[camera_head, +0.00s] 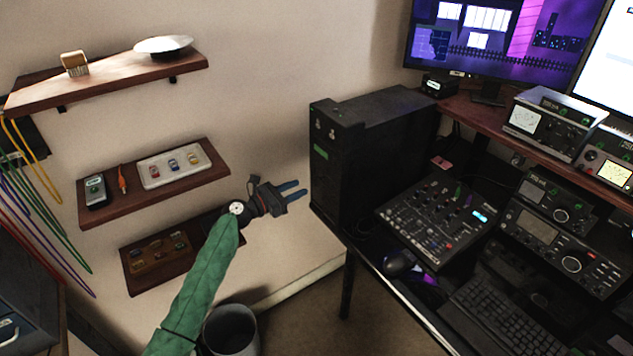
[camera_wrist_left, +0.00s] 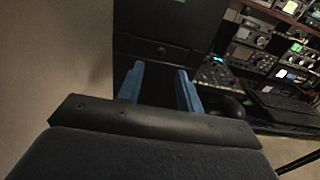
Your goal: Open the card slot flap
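A black tower case (camera_head: 345,150) stands on the desk's left end, with a green label (camera_head: 320,151) on its left-facing side. In the left wrist view the dark case front (camera_wrist_left: 165,22) fills the upper middle, with a panel line and a small round feature (camera_wrist_left: 160,49). I cannot tell for certain which part is the card slot flap. My left gripper (camera_head: 295,189) is just left of the case, its blue fingers pointing toward it. In the left wrist view the fingers (camera_wrist_left: 160,85) are apart with nothing between them. My right gripper is out of view.
A mixer (camera_head: 435,222), a mouse (camera_head: 399,263) and a keyboard (camera_head: 500,318) are on the desk, right of the case. Wall shelves (camera_head: 150,185) are left of my arm. A bin (camera_head: 231,330) stands below.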

